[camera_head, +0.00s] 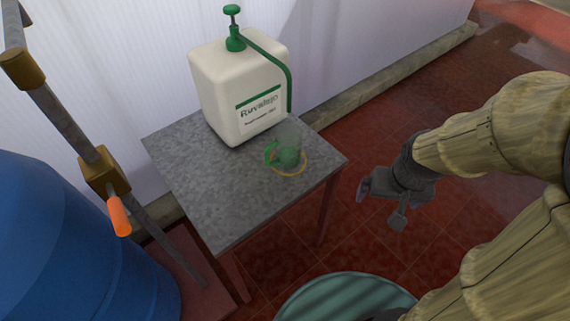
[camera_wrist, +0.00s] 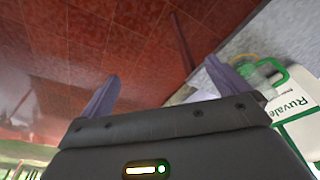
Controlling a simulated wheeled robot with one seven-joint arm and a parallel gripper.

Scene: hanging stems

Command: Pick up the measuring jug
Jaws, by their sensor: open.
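The measuring jug (camera_head: 288,149) is small and see-through with a green handle on its left side and green in its lower part. It stands upright on the right part of a grey table (camera_head: 200,190), by an orange ring mark. My gripper (camera_head: 378,208) is open and empty, to the right of the table and apart from the jug. In the wrist view my gripper (camera_wrist: 162,85) has its two fingers spread over red floor. The jug's green handle (camera_wrist: 279,76) shows at the right of that view, with the rest of it hard to make out.
A white canister (camera_head: 225,90) with a green pump and hose stands behind the jug, close to it. A blue barrel (camera_head: 60,240) and a metal post with an orange handle (camera_head: 118,215) are at the left. A teal round lid (camera_head: 345,300) is at the bottom. The table's front is clear.

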